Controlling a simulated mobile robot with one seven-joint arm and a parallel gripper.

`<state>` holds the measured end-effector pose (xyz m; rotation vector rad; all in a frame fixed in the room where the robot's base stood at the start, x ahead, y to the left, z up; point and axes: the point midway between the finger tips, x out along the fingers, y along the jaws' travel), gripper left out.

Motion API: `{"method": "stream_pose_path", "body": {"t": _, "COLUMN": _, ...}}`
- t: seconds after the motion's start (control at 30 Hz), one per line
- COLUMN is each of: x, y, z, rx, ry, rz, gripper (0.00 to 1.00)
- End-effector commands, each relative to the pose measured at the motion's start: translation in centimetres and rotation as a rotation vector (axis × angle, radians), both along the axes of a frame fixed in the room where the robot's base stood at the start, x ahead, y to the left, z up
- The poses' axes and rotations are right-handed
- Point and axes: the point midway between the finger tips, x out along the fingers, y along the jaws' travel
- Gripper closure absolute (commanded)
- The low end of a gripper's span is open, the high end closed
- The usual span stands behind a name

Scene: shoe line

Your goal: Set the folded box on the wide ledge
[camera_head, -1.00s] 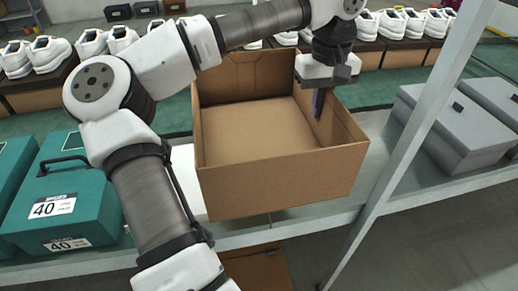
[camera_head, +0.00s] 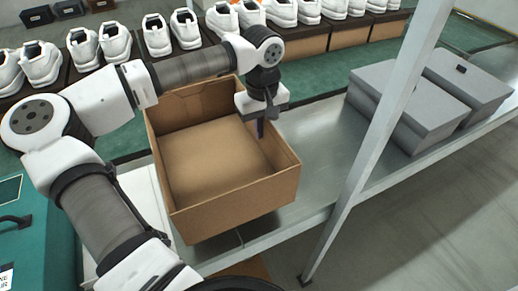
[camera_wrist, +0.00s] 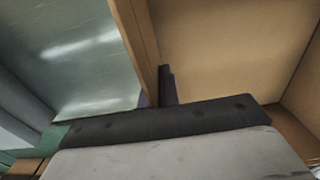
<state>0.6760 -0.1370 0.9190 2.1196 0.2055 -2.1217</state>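The folded box (camera_head: 235,205) is an open brown cardboard box, upright and empty, in the middle of the head view. My gripper (camera_head: 260,128) reaches down onto its right wall. In the wrist view the dark fingertips (camera_wrist: 156,98) sit on both sides of the box wall (camera_wrist: 137,45), pinching it. The box is over the wide metal ledge (camera_head: 325,145), near its front edge, and its lower front covers part of that edge. Its underside is hidden, so I cannot tell whether it touches the ledge.
Grey lidded boxes (camera_head: 405,110) stand on the ledge to the right. A slanted grey post (camera_head: 385,125) rises in front of the ledge. A teal box (camera_head: 30,235) is at the left. White shoes (camera_head: 160,35) line the back. Bare ledge lies between the cardboard box and the grey boxes.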

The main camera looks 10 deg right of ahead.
Motion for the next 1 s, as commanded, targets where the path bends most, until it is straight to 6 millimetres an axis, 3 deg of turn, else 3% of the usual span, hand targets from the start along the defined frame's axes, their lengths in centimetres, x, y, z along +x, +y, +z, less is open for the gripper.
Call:
{"method": "stream_pose_path", "body": {"t": 0.13, "x": -0.1, "y": 0.0, "z": -2.8, "rx": 0.0, "ry": 0.002, "rz": -0.001, "gripper": 1.0}}
{"method": "stream_pose_path", "body": {"t": 0.37, "x": 0.0, "y": 0.0, "z": -4.5, "rx": -0.001, "ry": 0.001, "rz": 0.0, "gripper": 1.0}}
{"method": "stream_pose_path", "body": {"t": 0.6, "x": -0.1, "y": 0.0, "z": -7.8, "rx": 0.0, "ry": 0.002, "rz": 0.0, "gripper": 1.0}}
{"method": "stream_pose_path", "body": {"t": 1.0, "x": 0.0, "y": 0.0, "z": -8.8, "rx": 0.0, "ry": -0.001, "rz": 0.0, "gripper": 1.0}}
